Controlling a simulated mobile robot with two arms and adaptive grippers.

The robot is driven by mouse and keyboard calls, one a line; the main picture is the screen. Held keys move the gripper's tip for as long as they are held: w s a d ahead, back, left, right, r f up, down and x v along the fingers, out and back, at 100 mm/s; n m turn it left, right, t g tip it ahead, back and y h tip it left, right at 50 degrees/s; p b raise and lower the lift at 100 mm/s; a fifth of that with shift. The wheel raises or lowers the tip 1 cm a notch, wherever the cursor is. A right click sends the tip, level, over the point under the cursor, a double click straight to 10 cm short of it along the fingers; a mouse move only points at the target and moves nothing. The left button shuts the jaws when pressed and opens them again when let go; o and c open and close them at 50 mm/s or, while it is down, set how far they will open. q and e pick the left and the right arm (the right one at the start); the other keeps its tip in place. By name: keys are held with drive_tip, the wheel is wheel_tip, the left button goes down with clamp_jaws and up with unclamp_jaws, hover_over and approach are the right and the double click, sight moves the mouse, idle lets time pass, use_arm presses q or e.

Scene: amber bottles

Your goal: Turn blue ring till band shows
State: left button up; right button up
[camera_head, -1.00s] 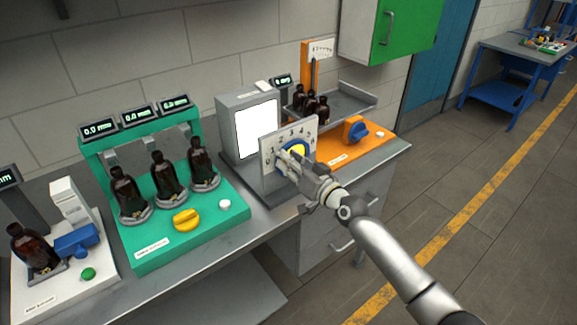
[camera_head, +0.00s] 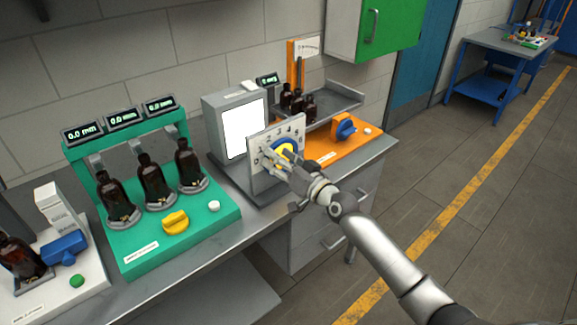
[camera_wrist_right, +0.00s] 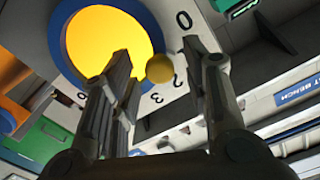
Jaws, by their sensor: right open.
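The blue ring (camera_head: 283,139) surrounds a yellow disc (camera_head: 288,149) on a pale numbered panel (camera_head: 262,136). The right wrist view shows the blue ring (camera_wrist_right: 57,48) around the large yellow disc (camera_wrist_right: 105,38), with a small yellow ball (camera_wrist_right: 160,68) beside it, near the numerals. My right gripper (camera_head: 275,161) is in front of the dial's lower left part, fingers spread and empty. In the wrist view its fingers (camera_wrist_right: 168,62) stand apart on either side of the ball. I cannot tell whether they touch the ring. A white lit screen (camera_head: 245,128) behind the panel looks blank. My left gripper is out of view.
A green stand (camera_head: 150,246) with several amber bottles and a yellow knob (camera_head: 175,222) is at left. An orange station (camera_head: 325,149) with a blue knob (camera_head: 345,127) and bottles stands behind right. Open floor (camera_head: 440,190) lies to the right.

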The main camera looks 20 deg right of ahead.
drive_tip(key=v, duration=1.1)
drive_tip(key=shift+s+d, duration=0.15)
drive_tip(key=shift+s, duration=0.25)
drive_tip(key=s+d+f+g+h, duration=0.1)
drive_tip(key=d+f+g+h, duration=0.1)
drive_tip(key=f, duration=0.9)
drive_tip(key=s+d+f+g+h, duration=0.2)
drive_tip(key=f, duration=0.9)
drive_tip(key=s+d+f+g+h, duration=0.1)
drive_tip(key=s+f+g, duration=0.1)
drive_tip(key=s+f, duration=0.45)
drive_tip(key=s+f+g, duration=0.1)
drive_tip(key=s+f, duration=0.2)
drive_tip(key=f, duration=0.7)
drive_tip(key=s+a+f+n+g, duration=0.15)
drive_tip(key=s+f+g, duration=0.25)
drive_tip(key=s+f, duration=0.95)
drive_tip(key=s+a+f+g, duration=0.1)
drive_tip(key=s+f, duration=0.1)
drive_tip(key=s, duration=0.6)
drive_tip(key=s+a+f+n+g, duration=0.1)
drive_tip(key=s+a+f+g, duration=0.1)
drive_tip(key=s, duration=0.5)
drive_tip(key=s+a+f+n+g+h+b, duration=0.1)
drive_tip(key=s+f, duration=0.3)
drive_tip(key=s, duration=0.4)
drive_tip(key=shift+s+a+f+g, duration=0.2)
drive_tip(key=shift+s+a+g, duration=0.15)
drive_tip(key=shift+a+g, duration=0.2)
